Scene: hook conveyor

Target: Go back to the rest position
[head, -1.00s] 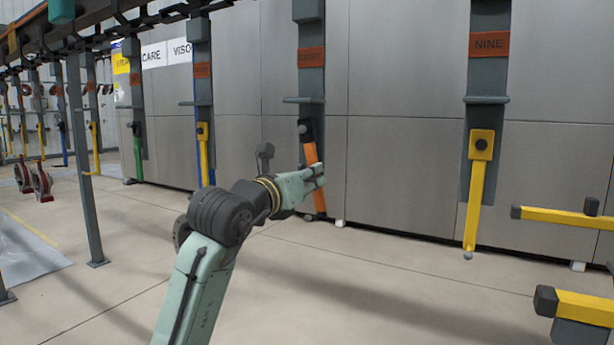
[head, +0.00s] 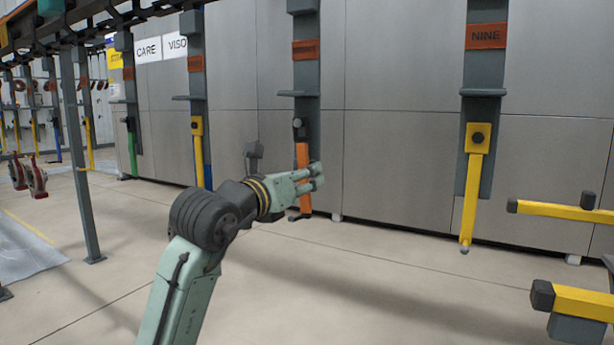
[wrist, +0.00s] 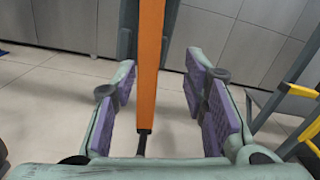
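My gripper (head: 315,176) is at the end of my pale green arm, in front of the orange lever (head: 303,160). The lever hangs almost straight down from a dark grey post with a small orange-red label. In the wrist view my gripper (wrist: 163,90) is open, with purple pads on both sides. The orange lever (wrist: 149,60) runs down the picture between the two fingers, with a visible gap on each side. Its dark lower tip shows near the palm. How deep it lies between the fingers I cannot tell.
A yellow lever (head: 472,190) hangs on the post marked NINE (head: 485,37) to the right. Yellow bars with black ends (head: 560,211) jut in at the right edge. More posts with yellow and green levers stand left. Grey panels (head: 390,160) are behind; floor in front is clear.

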